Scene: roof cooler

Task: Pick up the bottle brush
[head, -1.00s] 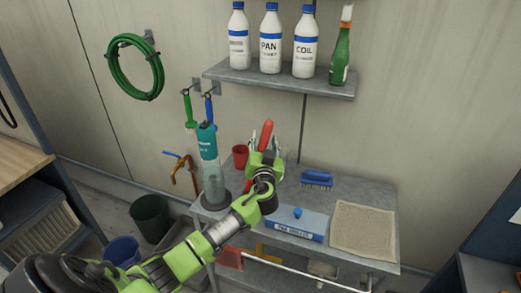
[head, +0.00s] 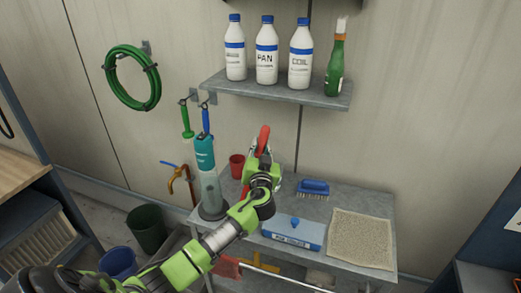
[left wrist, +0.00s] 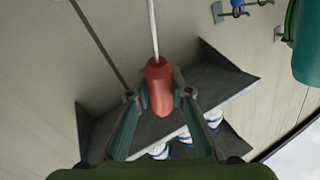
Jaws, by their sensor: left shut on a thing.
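A red handle (head: 263,139) with a thin pale rod is the bottle brush as far as I can tell. Its bristle end does not show clearly. My left gripper (head: 264,155) is shut on this handle, above the back of the grey table. In the left wrist view the red handle (left wrist: 160,86) sits between the two fingers of my left gripper (left wrist: 160,95), and the rod runs up out of the picture. My right gripper is not in view.
The table (head: 365,205) holds a red cup (head: 237,165), a blue brush (head: 314,187), a blue box (head: 292,232), a beige mat (head: 362,238) and a teal-topped cylinder (head: 205,155). A wall shelf (head: 285,91) with bottles is above. Green and blue handled tools hang on hooks.

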